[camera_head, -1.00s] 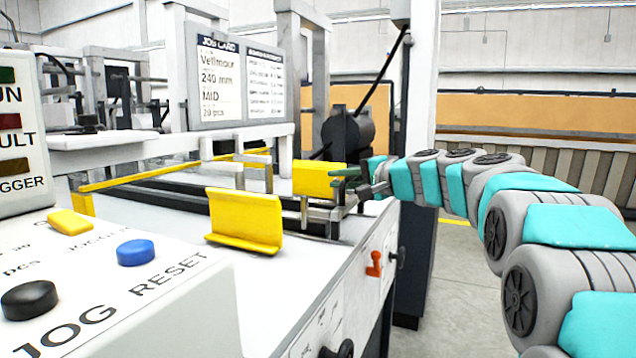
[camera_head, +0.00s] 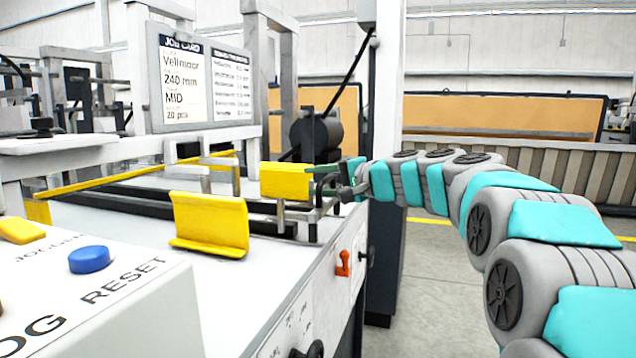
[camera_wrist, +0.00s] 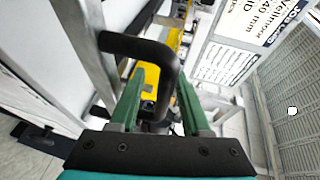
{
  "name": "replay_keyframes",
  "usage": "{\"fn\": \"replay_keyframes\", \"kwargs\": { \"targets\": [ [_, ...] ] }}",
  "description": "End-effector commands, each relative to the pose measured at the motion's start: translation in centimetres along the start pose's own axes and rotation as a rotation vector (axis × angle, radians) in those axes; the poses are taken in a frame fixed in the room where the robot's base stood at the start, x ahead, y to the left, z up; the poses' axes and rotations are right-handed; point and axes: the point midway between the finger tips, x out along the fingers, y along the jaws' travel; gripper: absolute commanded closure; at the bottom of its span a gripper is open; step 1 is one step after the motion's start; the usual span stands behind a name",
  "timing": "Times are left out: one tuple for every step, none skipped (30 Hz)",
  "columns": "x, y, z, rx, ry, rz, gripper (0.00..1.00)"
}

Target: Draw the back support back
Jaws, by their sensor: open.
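An upright yellow plate (camera_head: 286,181), which I take for the back support, stands at the far right end of the machine's table; part of it shows between my fingers in the wrist view (camera_wrist: 150,78). A bent black handle (camera_wrist: 135,46) crosses in front of it. My gripper (camera_head: 322,178) is at the plate's right edge, above the table's side. In the wrist view my gripper (camera_wrist: 157,92) has its green fingers apart, one on each side of the handle's lower end. I cannot tell whether they touch it.
A second yellow bent plate (camera_head: 210,224) stands nearer on the white table (camera_head: 262,268). Dark rails (camera_head: 140,198) run across the tabletop. A button panel (camera_head: 130,312) fills the lower left. A red-orange knob (camera_head: 343,263) sits on the table's side. Open floor (camera_head: 430,275) lies to the right.

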Motion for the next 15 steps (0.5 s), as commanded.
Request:
{"fn": "replay_keyframes", "kwargs": {
  "targets": [
    [-0.1, 0.0, 0.0, 0.0, 0.0, 0.0, 0.53],
    [-0.2, 0.0, 0.0, 0.0, 0.0, -0.001, 0.53],
    [-0.5, -0.1, 0.0, 0.0, 0.001, -0.002, 0.53],
    [-0.8, -0.1, 0.0, 0.0, 0.001, -0.002, 0.53],
    [-1.2, -0.1, -0.1, 0.0, 0.002, -0.003, 0.53],
    [-1.8, -0.2, -0.1, 0.0, 0.003, -0.004, 0.53],
    [-2.3, -0.2, -0.1, -0.001, 0.003, -0.004, 0.53],
    [-2.8, -0.2, 0.0, -0.001, 0.003, -0.005, 0.53],
    [-3.5, -0.2, 0.0, -0.002, 0.004, -0.004, 0.53],
    [-4.0, -0.2, -0.1, -0.001, 0.005, -0.003, 0.53],
    [-4.5, -0.1, -0.1, 0.0, 0.005, -0.003, 0.53],
    [-5.2, -0.1, -0.1, 0.001, 0.005, -0.003, 0.53],
    [-5.6, 0.0, -0.1, 0.001, 0.004, -0.002, 0.53],
    [-6.0, 0.0, -0.1, 0.002, 0.004, -0.002, 0.53],
    [-6.5, 0.1, -0.1, 0.001, 0.003, -0.001, 0.53]
  ]
}}
